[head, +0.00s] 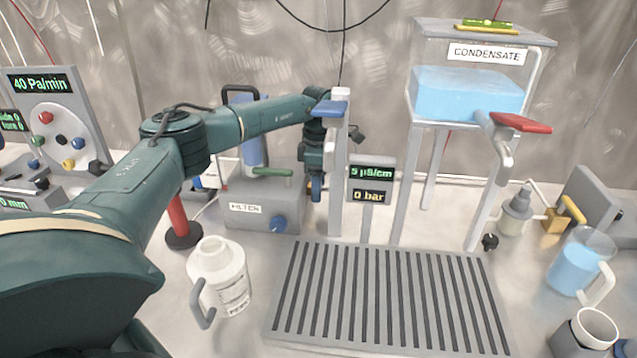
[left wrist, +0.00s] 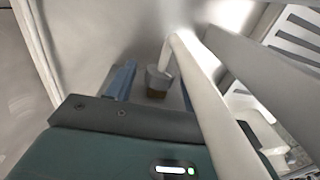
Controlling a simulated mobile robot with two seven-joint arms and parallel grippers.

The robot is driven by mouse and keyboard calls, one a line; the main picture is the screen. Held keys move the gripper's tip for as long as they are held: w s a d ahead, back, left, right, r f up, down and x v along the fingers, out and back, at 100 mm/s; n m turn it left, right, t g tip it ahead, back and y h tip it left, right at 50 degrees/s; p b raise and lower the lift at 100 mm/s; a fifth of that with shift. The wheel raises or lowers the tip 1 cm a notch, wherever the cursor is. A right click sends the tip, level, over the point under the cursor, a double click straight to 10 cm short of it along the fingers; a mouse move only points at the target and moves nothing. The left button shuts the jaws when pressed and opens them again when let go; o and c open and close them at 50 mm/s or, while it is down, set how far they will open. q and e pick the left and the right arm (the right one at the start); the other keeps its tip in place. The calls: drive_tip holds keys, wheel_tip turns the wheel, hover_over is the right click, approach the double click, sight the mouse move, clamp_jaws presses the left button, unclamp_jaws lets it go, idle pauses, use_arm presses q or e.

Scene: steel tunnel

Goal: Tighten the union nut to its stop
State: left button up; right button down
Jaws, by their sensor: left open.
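My left gripper (head: 316,187) points down beside the grey post with the blue lever (head: 330,107), behind the grated tray. In the left wrist view its blue fingers are spread apart. Between them, farther off, is a small grey fitting with a brown lower band (left wrist: 157,83), at the end of a pale pipe (left wrist: 205,110). This fitting may be the union nut, but I cannot tell for sure. In the head view the arm and gripper hide that spot. I see no contact between the fingers and the fitting. My right gripper is not in view.
The grated tray (head: 388,335) is bare. The filter unit (head: 262,208) and a white jug (head: 220,268) stand left of it. The condensate tank (head: 468,68) with a red lever (head: 520,122) stands on legs at the right. A water jug (head: 577,265) and a cup are far right.

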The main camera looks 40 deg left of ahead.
use_arm(q)
wheel_tip(320, 180, up, 13)
drive_tip(key=shift+w+a, duration=0.2)
drive_tip(key=shift+w, duration=0.15)
